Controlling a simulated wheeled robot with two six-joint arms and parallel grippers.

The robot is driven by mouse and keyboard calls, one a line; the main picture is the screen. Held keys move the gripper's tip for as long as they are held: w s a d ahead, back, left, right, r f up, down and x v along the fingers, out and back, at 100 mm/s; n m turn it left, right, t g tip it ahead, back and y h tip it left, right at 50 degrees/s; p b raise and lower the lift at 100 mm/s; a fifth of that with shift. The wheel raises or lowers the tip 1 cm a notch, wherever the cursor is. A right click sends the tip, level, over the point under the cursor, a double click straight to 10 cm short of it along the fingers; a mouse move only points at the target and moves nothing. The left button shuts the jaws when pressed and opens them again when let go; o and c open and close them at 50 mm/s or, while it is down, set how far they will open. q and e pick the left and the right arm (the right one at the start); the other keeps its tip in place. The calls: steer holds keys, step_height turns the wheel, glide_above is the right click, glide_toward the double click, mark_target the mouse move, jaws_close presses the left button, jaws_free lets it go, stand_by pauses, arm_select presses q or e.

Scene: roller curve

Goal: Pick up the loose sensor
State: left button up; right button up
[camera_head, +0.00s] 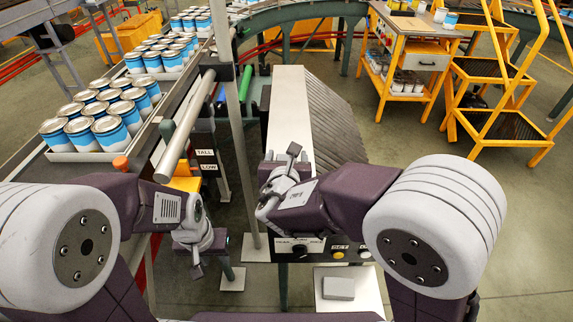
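I cannot tell for sure which thing is the loose sensor. A small grey block (338,288) lies on a white plate (361,297) at the bottom centre, below the control panel. My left gripper (197,266) points down, left of the block and apart from it, beside the conveyor's near end. My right gripper (281,154) is above the control panel, in front of the pale metal beam, well away from the block. The fingers of both grippers are small and dark, so whether they are open is unclear. I see nothing held in either one.
Trays of blue-and-white cans (99,118) stand on the conveyor at left. A grey post (237,130) rises between my arms, near a TALL/LOW label (206,160). The control panel (318,248) has a knob and buttons. A yellow workbench (408,55) and yellow steps (500,95) stand at back right.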

steer(key=c, duration=1.2)
step_height(320, 180, up, 5)
steer(key=shift+f+p, duration=0.15)
steer(key=shift+p, duration=0.6)
steer(key=shift+s+d+r+p, duration=0.5)
steer(key=shift+s+d+r, duration=0.55)
steer(key=shift+d, duration=0.6)
steer(key=shift+s+d+r+p, duration=0.45)
steer(key=shift+s+d+r, duration=0.6)
steer(key=shift+d, duration=0.65)
steer(key=shift+s+d+r+p, duration=0.5)
steer(key=shift+s+d+r, duration=0.5)
steer(key=shift+d, duration=0.65)
